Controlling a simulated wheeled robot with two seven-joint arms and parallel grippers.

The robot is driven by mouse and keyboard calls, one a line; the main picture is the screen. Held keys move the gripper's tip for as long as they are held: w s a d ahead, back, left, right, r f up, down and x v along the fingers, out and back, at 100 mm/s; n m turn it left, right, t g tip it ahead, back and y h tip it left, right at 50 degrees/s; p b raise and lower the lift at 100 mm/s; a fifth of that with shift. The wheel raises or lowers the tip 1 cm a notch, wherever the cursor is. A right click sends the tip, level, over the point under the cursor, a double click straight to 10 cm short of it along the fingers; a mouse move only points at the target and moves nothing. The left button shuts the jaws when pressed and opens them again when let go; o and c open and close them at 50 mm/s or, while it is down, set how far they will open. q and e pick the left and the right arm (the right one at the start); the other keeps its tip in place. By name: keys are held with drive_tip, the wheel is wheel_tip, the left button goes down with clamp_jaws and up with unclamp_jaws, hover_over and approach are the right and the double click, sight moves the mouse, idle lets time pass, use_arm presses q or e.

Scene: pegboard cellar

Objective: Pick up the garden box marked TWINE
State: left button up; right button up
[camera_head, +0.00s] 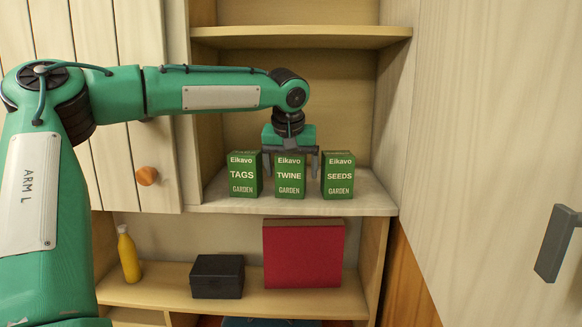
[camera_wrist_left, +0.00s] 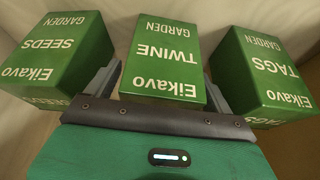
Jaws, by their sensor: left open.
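The green garden box marked TWINE (camera_head: 290,178) stands upright on the shelf between the box marked TAGS (camera_head: 243,175) and the box marked SEEDS (camera_head: 338,176). My left gripper (camera_head: 291,164) is over the TWINE box, pointing down, with its jaws open and one finger on each side of that box. In the left wrist view, the TWINE box (camera_wrist_left: 163,58) lies between the two fingertips, with the SEEDS box (camera_wrist_left: 62,52) at left and the TAGS box (camera_wrist_left: 258,62) at right. I cannot tell whether the fingers touch any box. My right gripper is not in view.
The shelf (camera_head: 370,198) has side walls and an upper shelf (camera_head: 300,37) above the arm. Gaps beside the TWINE box are narrow. Below are a yellow bottle (camera_head: 129,256), a black box (camera_head: 217,277) and a red box (camera_head: 303,256). A cabinet door with a handle (camera_head: 557,243) is at right.

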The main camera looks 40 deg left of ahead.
use_arm(q)
drive_tip(key=shift+f, duration=0.15)
drive_tip(key=c, duration=1.1)
drive_tip(key=shift+c, duration=0.2)
drive_tip(key=shift+a, duration=0.1)
